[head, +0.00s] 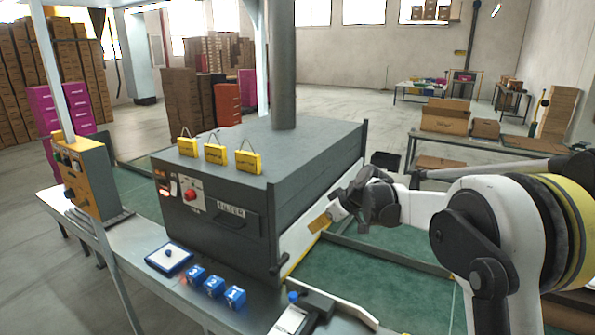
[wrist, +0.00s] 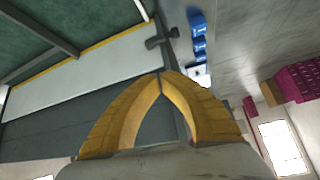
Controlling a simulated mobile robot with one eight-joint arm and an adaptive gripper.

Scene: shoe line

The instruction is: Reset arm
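My gripper (head: 319,224) is beside the right side of a dark grey machine box (head: 225,219) in the head view, at the end of my white arm. In the wrist view its two yellow fingers (wrist: 161,76) curve together and their tips meet. Nothing shows between them. My gripper is apart from the blue blocks.
Yellow tags (head: 215,154) stand on the machine box. A lever (wrist: 160,38) juts out near the fingertips in the wrist view.

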